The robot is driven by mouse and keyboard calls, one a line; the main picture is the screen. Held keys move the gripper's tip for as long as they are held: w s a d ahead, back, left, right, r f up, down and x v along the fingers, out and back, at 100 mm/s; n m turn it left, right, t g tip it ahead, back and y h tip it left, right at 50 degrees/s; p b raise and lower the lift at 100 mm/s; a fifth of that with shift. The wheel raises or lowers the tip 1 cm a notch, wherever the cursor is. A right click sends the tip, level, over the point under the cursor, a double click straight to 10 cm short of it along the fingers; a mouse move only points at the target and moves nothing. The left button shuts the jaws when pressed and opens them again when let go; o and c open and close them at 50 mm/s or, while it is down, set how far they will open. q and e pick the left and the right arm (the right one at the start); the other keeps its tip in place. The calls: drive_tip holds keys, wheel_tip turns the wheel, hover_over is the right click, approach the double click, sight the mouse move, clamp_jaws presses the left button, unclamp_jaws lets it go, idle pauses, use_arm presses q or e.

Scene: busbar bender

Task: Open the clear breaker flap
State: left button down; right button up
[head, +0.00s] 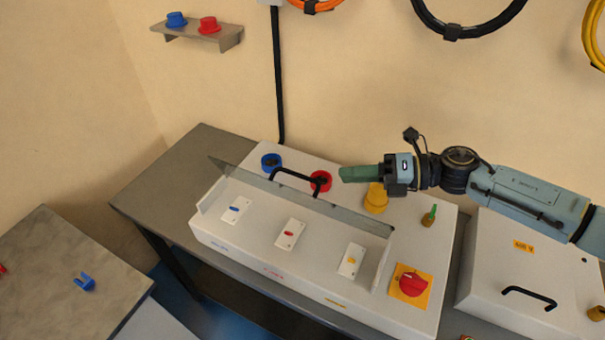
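The clear breaker flap (345,217) is a thin, see-through grey panel on the white box (215,236). It stands raised behind the row of breakers, seen at a steep angle. Its black bar handle (290,174) is near the upper edge. Three breakers, blue (235,210), red (289,233) and yellow (350,261), lie uncovered in front of it, between two clear end walls. My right gripper (345,174), with green fingers, is right of the handle and apart from it. The fingers overlap in this view, so their opening is unclear. My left gripper is out of view.
Blue (271,161), red (321,180) and yellow (376,198) round parts stand behind the flap. A red rotary knob (413,285) is at the box's front right. A second white box (497,259) stands at the right. A wall shelf (196,34) holds two caps.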

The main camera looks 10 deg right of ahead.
sight(303, 177)
drive_tip(key=p+x, duration=0.2)
drive_tip(key=x, duration=0.8)
drive_tip(key=shift+w+a, duration=0.1)
drive_tip(key=shift+a, duration=0.25)
clamp_jaws()
